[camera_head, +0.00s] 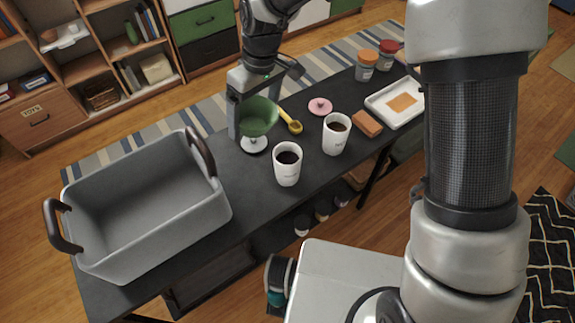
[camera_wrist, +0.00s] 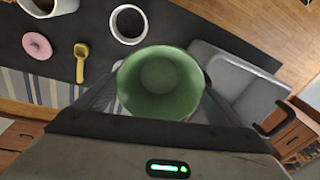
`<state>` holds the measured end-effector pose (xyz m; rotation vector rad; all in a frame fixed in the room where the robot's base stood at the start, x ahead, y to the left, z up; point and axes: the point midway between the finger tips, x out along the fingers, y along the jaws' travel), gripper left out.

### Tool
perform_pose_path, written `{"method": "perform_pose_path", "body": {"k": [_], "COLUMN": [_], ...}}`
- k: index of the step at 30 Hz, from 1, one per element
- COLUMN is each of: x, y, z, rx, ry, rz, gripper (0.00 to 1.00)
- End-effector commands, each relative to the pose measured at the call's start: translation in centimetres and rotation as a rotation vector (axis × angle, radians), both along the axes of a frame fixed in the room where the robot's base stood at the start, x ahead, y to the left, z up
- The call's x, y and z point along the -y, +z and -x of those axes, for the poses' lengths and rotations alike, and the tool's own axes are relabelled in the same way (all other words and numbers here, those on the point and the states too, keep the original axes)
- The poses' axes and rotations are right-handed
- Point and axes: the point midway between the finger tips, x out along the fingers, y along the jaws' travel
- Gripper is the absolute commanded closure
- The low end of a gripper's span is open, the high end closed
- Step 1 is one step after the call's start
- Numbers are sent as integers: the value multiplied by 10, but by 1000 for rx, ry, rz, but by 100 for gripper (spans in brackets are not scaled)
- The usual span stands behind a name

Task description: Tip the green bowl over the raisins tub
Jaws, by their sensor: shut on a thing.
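The green bowl (camera_head: 259,117) is between the fingers of my gripper (camera_head: 256,107), which is shut on it. The bowl looks roughly upright. In the wrist view the bowl (camera_wrist: 160,85) shows its inside, with no contents that I can make out. A pale stem and round base (camera_head: 254,144) show under it; I cannot tell whether they belong to the bowl. Two white tubs with dark contents, one nearer (camera_head: 287,167) and one farther right (camera_head: 336,135), stand right of the bowl. Their lettering is too small to read, so I cannot tell which is the raisins tub.
A large grey bin (camera_head: 150,215) with dark handles fills the table's left end. A yellow scoop (camera_head: 291,122), pink lid-like disc (camera_head: 320,106), brown block (camera_head: 367,123), white tray (camera_head: 385,108) and two jars, orange-lidded (camera_head: 367,65) and red-lidded (camera_head: 386,55), lie farther right.

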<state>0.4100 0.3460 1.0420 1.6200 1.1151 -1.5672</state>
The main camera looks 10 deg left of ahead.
Motion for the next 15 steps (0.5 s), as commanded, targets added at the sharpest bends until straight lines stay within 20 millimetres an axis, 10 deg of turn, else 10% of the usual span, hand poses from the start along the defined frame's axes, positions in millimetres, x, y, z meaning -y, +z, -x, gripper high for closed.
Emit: {"method": "perform_pose_path", "body": {"k": [15], "x": [0], "y": [1], "z": [0], "rx": [59], "ry": [-3], "rz": [143], "gripper": [41]}}
